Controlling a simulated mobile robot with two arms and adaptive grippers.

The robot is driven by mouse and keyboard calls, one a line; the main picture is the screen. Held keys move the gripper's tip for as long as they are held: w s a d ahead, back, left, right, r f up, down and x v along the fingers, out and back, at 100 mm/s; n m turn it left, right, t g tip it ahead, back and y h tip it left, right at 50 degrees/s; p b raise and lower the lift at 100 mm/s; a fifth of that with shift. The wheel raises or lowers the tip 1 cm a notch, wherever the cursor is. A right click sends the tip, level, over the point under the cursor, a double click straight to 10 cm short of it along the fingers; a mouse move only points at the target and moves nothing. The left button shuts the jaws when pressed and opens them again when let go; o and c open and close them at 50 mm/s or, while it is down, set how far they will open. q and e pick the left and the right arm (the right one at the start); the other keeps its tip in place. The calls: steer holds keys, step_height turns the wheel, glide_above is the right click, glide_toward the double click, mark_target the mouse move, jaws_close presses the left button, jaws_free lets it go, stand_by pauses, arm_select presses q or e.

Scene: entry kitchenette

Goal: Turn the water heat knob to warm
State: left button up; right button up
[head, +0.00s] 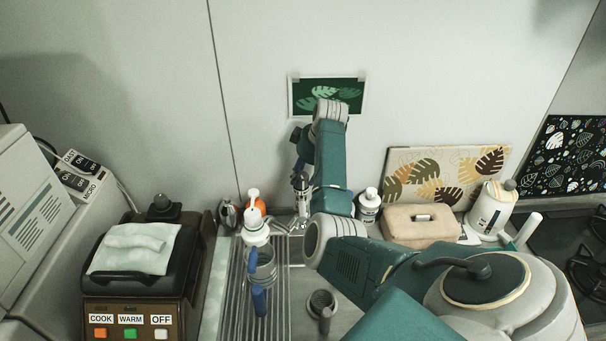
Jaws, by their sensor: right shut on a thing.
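My right arm reaches over the sink to the chrome faucet (297,226) at the back wall. My right gripper (301,184) is at the top of the faucet, shut on the water heat knob. The knob itself is mostly hidden by the fingers and is too small here to tell which way it points. My left gripper is not in view.
The steel sink (345,307) has a drainboard on its left. A white pump bottle (255,232) and a white bottle (369,206) flank the faucet. A brown appliance (135,280) with COOK, WARM and OFF buttons stands left.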

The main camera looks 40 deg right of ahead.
steer(key=n+y, duration=0.1)
steer(key=n, duration=0.2)
steer(key=shift+d+f, duration=0.1)
steer(key=shift+f, duration=0.05)
steer(key=shift+n+g+y+b, duration=0.4)
steer(key=shift+n+y, duration=0.3)
steer(key=shift+n, duration=1)
steer(key=o, duration=1.1)
steer(key=shift+c, duration=0.2)
steer(key=shift+s+d+r, duration=0.1)
steer(key=shift+d+r, duration=0.1)
steer(key=shift+r, duration=0.4)
steer(key=v, duration=1.1)
steer(key=shift+s+a, duration=0.1)
